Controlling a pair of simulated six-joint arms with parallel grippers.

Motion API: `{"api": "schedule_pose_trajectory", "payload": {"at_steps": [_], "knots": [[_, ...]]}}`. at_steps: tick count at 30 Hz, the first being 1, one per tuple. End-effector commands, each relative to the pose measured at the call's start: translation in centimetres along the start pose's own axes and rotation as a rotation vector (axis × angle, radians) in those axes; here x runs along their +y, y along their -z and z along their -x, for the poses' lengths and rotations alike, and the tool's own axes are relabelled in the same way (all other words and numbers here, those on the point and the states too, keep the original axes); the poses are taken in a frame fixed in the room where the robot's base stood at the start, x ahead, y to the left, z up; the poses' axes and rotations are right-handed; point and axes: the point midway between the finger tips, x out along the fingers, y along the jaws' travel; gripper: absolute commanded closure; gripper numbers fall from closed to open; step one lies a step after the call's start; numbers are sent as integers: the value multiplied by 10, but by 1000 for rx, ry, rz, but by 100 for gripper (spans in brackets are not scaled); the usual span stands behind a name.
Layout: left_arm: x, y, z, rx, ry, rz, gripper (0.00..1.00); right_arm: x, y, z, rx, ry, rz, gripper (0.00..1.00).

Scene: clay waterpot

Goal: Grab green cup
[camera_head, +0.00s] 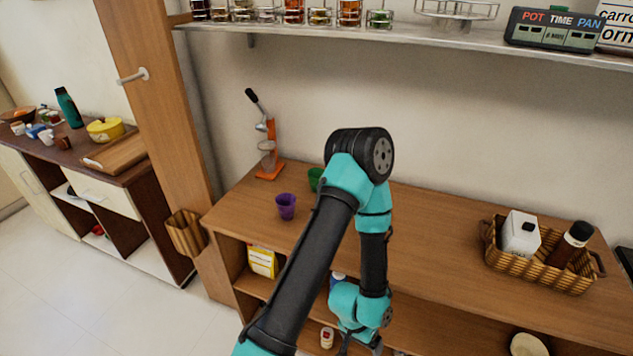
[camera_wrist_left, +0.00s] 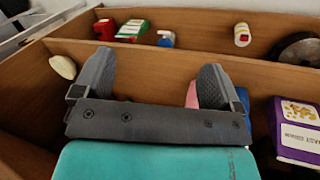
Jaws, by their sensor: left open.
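The green cup (camera_head: 315,179) stands on the wooden counter, partly hidden behind my left arm. A purple cup (camera_head: 287,206) stands just to its left and nearer, apart from it. My left gripper (camera_wrist_left: 155,80) is open, with nothing seen between its fingers. In the head view it is low, in front of the shelf under the counter, well away from the green cup and mostly hidden by its own arm. The green cup does not show in the wrist view. My right gripper is in neither view.
An orange juicer (camera_head: 268,150) stands at the counter's back left. A wicker basket (camera_head: 540,268) with a white container and a dark bottle is at the right. Shelf compartments below hold a yellow box (camera_head: 263,262) and other goods. The counter's middle is clear.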

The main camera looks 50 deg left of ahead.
Motion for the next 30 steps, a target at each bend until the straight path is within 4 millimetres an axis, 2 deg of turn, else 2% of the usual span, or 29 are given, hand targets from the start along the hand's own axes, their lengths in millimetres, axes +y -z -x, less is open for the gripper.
{"api": "schedule_pose_trajectory", "payload": {"at_steps": [3,6,13,17,23,30], "knots": [[0,0,0,0,0,0,0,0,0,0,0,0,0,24],[0,0,0,0,0,0,6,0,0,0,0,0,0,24],[0,0,0,1,0,0,6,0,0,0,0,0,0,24],[5,7,8,16,6,-7,6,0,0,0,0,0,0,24],[30,34,43,85,22,-37,6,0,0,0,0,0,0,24],[82,64,104,190,8,-75,6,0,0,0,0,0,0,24]]}}
